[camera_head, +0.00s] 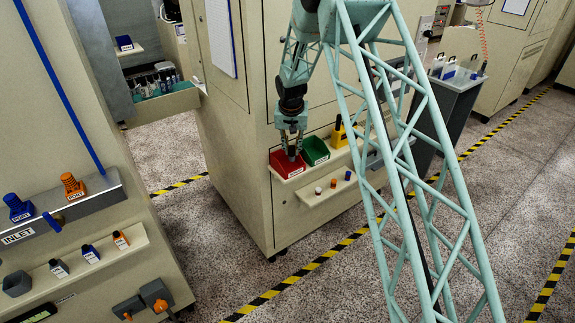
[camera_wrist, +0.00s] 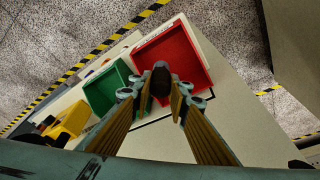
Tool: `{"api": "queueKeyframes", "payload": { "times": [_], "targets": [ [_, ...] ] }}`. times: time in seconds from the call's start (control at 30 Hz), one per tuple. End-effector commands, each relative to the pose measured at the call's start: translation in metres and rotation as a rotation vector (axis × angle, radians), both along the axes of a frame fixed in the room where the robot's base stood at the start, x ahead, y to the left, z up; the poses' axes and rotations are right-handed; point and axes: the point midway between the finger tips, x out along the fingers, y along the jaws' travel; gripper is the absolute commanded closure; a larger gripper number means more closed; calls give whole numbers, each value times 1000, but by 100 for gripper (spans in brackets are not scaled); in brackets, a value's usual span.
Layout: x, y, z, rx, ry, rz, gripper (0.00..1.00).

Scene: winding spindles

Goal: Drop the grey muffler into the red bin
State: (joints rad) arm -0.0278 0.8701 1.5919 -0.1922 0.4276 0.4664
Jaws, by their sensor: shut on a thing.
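The red bin (camera_head: 281,164) sits on a shelf of the beige cabinet in the head view, at the left of a green bin. In the wrist view the red bin (camera_wrist: 187,48) lies open just beyond my fingertips and its inside looks empty where I can see it. My gripper (camera_head: 291,152) points down over the red bin. In the wrist view my gripper (camera_wrist: 160,97) is shut on a small dark grey piece, the muffler (camera_wrist: 160,77), which shows between the fingertips against the bin's near edge. The muffler's height above the bin is hard to tell.
The green bin (camera_head: 315,151) stands right beside the red one. A yellow item (camera_head: 339,134) stands farther right. Several small coloured knobs (camera_head: 333,183) sit on a lower ledge. The beige cabinet front (camera_head: 237,160) is close behind my gripper. Open floor lies in front.

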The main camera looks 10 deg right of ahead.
Motion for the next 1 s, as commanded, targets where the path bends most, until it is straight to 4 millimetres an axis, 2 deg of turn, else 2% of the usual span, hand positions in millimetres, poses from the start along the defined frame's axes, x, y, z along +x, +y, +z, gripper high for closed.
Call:
{"api": "queueKeyframes", "payload": {
  "times": [0.47,0.5,0.63,1.0],
  "targets": [
    [0,0,-5,0,0,0,92],
    [0,0,-5,0,0,0,80],
    [0,0,-4,0,0,0,68],
    [0,0,-4,0,0,0,68]
  ]
}}
